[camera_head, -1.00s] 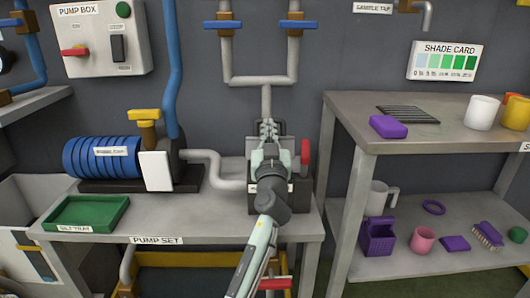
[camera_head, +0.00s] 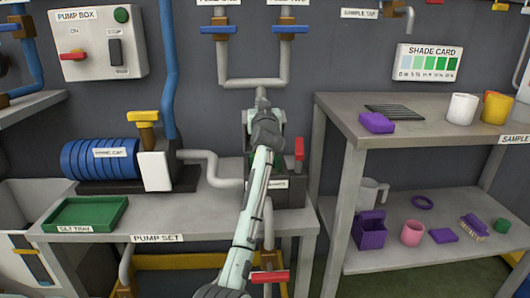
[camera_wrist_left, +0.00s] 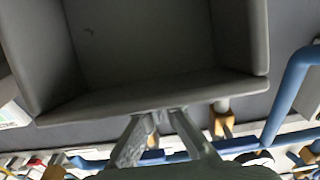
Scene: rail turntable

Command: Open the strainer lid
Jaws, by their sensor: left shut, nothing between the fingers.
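The strainer is the grey box (camera_head: 290,195) at the right end of the pump set table, with a label on its front. My left arm crosses in front of it and hides much of it. A dark green patch shows beside the arm at its top. My left gripper (camera_head: 262,98) is shut and empty, above and behind the box. In the left wrist view a grey hollow panel with raised sides (camera_wrist_left: 160,50) fills the top, seemingly the lid's underside. The shut fingers (camera_wrist_left: 163,113) are at its near edge; I cannot tell whether they touch. My right gripper is out of view.
A red lever (camera_head: 299,148) stands at the strainer's right side. A grey pipe (camera_head: 222,172) runs from the blue pump (camera_head: 85,160) to the strainer. Two blue valve handles (camera_head: 220,29) are on the wall above. A green tray (camera_head: 75,214) lies at the table's left.

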